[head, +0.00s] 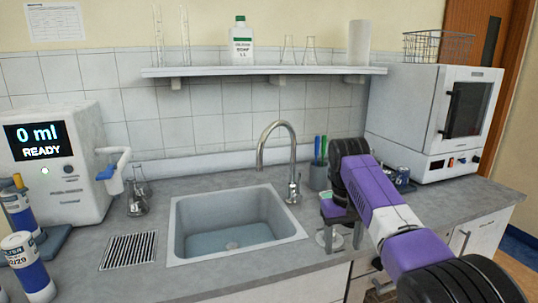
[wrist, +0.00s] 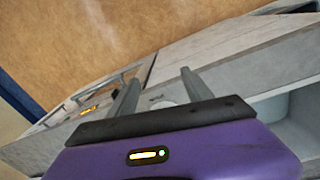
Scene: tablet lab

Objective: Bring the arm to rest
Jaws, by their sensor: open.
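My arm reaches in from the right in the head view, in purple, white and black. My gripper (head: 343,236) hangs fingers-down over the counter's front edge, right of the sink. In the wrist view my gripper (wrist: 160,84) shows two grey fingers spread apart, with nothing held between them. A pale round item (head: 322,240) lies on the counter beside the fingers in the head view, partly hidden by them. I cannot tell whether they touch it.
The sink (head: 180,232) with a tall tap (head: 292,165) is left of my gripper. A pen cup (head: 319,177) and cans (head: 403,178) stand behind my arm. A white oven (head: 412,110) is at right, a dispenser (head: 85,185) at left. A shelf (head: 220,71) runs above.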

